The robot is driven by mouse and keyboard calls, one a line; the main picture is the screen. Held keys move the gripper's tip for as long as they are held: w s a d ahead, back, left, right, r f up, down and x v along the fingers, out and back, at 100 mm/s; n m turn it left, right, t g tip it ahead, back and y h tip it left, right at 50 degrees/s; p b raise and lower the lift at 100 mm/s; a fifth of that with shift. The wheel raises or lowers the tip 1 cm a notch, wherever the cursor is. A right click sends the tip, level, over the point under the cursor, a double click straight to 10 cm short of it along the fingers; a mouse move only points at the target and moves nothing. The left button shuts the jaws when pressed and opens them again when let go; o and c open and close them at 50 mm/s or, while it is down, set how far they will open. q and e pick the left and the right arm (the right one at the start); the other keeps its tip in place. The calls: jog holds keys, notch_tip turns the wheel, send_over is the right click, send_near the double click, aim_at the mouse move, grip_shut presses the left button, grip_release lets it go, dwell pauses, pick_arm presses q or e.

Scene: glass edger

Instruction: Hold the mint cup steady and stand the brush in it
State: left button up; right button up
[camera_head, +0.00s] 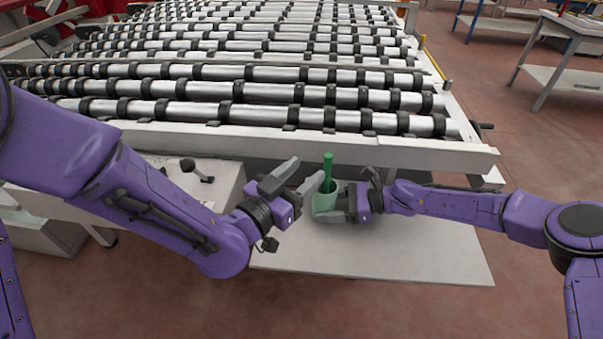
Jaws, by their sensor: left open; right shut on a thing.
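The mint cup (322,204) stands on the pale shelf in front of the roller machine. My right gripper (340,203) reaches in from the right and is shut on the cup, covering its right side. The brush shows as a dark green handle (328,166) rising nearly upright out of the cup; its lower end is hidden inside. My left gripper (307,170) is open just left of the handle, with its fingers pointing toward it. Whether a finger touches the handle or the cup, I cannot tell.
The pale shelf (400,255) is bare in front of the cup and to the right. Behind it runs the machine's white front rail (420,155) with rows of rollers (250,115). A small black-knobbed lever (190,166) sits at left. A grey workbench (570,55) stands far right.

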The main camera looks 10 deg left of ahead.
jog(key=o, duration=0.9)
